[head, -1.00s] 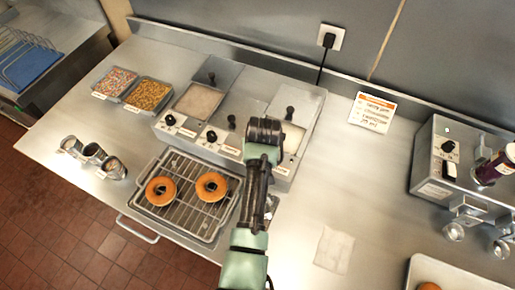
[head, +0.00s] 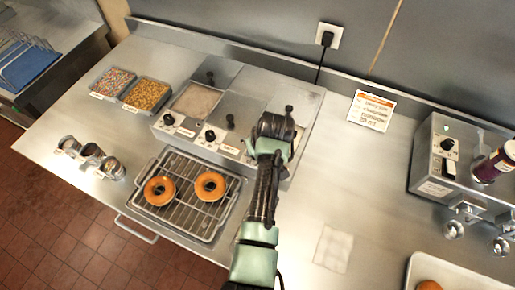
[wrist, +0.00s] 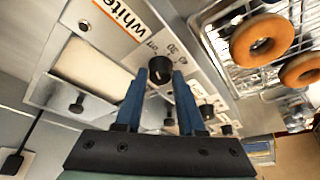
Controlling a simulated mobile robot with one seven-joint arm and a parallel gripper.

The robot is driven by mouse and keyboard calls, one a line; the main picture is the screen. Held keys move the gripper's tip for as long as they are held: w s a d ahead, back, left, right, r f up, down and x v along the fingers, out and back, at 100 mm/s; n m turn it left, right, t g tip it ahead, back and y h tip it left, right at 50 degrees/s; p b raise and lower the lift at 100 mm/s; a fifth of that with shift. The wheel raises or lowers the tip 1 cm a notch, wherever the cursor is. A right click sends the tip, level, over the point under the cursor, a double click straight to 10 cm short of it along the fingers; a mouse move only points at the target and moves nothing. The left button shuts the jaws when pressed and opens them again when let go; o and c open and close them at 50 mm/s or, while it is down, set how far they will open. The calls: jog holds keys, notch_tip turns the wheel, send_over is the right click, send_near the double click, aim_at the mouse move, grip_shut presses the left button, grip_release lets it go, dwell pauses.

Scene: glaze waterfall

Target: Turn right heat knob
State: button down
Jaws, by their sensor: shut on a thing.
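The right heat knob (wrist: 160,68) is a round black knob on the warmer's front panel, beside the "white" label, with OFF and numbers printed around it. In the wrist view my gripper (wrist: 161,74) has its two blue fingers shut on this knob, one on each side. In the head view the knob and fingertips are hidden behind my arm at the right end of the steel glaze warmer (head: 240,105). Two other black knobs, the left one (head: 169,119) and the middle one (head: 211,135), show on the same panel.
A wire rack (head: 186,208) with two donuts stands in front of the warmer. Sprinkle trays (head: 148,93) and small metal cups (head: 92,153) are at the left. A grey control box (head: 437,150) stands at the right. The counter around the white napkin (head: 333,249) is mostly clear.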

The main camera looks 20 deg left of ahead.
jog(key=c, duration=0.5)
grip_release()
jog(key=shift+r, duration=0.15)
jog(key=b+v, duration=0.2)
jog(key=v, duration=1)
jog(key=shift+r, duration=0.4)
jog(key=w+d+r+m+t+b, duration=0.15)
jog(key=r+t, duration=0.35)
jog(key=r, duration=0.5)
jog(key=w+d+r+m+t, duration=0.2)
jog(key=w+d+r+t, duration=0.15)
jog(key=r, duration=0.55)
jog(key=w+d+r+m+t, duration=0.2)
jog(key=r+t, duration=0.3)
jog(key=r, duration=0.5)
jog(key=s+d+r+m+t+h, duration=0.1)
jog(key=s+r+t, duration=0.2)
jog(key=s+r, duration=0.2)
jog(key=s+d+r+m+t+h, duration=0.1)
jog(key=s+r+t, duration=0.3)
jog(key=r, duration=0.5)
jog(key=s+d+r+m+t+h+b, duration=0.1)
jog(key=s+d+r+t, duration=0.2)
jog(key=s+r, duration=0.3)
jog(key=shift+s+d+r+t, duration=0.15)
jog(key=shift+s+r, duration=0.05)
jog(key=shift+r, duration=0.2)
jog(key=shift+s+d+r+t, duration=0.1)
jog(key=shift+s+r, duration=0.05)
jog(key=shift+r, duration=0.3)
